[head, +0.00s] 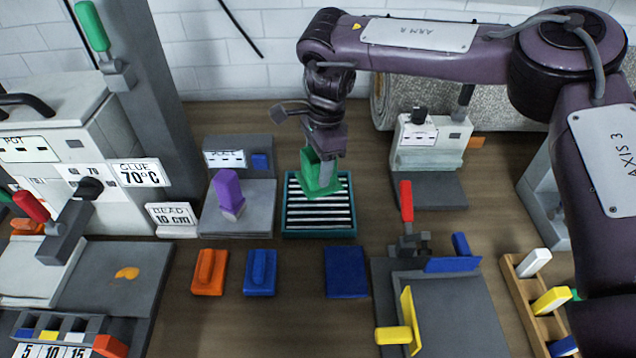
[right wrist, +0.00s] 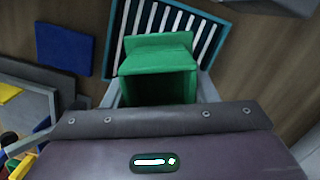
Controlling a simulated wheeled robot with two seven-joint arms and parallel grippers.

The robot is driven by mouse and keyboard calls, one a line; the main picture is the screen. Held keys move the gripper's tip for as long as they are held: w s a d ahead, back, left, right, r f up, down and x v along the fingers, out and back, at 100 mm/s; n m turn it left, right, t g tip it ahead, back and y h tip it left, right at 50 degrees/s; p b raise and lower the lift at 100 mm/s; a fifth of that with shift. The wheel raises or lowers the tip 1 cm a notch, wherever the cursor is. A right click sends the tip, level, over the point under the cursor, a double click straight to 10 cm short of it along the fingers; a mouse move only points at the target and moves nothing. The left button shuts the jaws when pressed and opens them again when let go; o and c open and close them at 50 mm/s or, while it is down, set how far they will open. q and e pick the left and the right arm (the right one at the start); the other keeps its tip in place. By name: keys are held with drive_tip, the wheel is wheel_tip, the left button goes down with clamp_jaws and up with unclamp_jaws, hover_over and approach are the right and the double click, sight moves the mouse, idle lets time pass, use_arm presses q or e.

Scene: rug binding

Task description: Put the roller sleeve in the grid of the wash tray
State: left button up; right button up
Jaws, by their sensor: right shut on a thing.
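A green piece (head: 320,177), seemingly the roller sleeve, is a blocky upright part with a wider flange at its lower end. My right gripper (head: 324,158) is shut on it and points down over the wash tray (head: 319,233). The tray is teal with a grid of pale bars and dark gaps. In the right wrist view the green piece (right wrist: 158,68) sits between the grey fingers and covers part of the tray (right wrist: 119,30). I cannot tell whether it touches the bars. My left gripper is not in view.
Left of the tray, a purple part (head: 228,188) stands on a grey station. In front lie an orange block (head: 209,272), a blue block (head: 260,272) and a blue pad (head: 346,272). A red-handled fixture (head: 406,205) stands front right. A rolled rug (head: 384,95) lies behind.

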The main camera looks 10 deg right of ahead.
drive_tip(key=shift+f, duration=0.95)
wheel_tip(320, 180, down, 4)
drive_tip(key=shift+s+r+p, duration=0.1)
drive_tip(key=shift+p, duration=0.45)
drive_tip(key=shift+f, duration=0.45)
drive_tip(key=shift+f, duration=0.1)
drive_tip(key=o, duration=1.1)
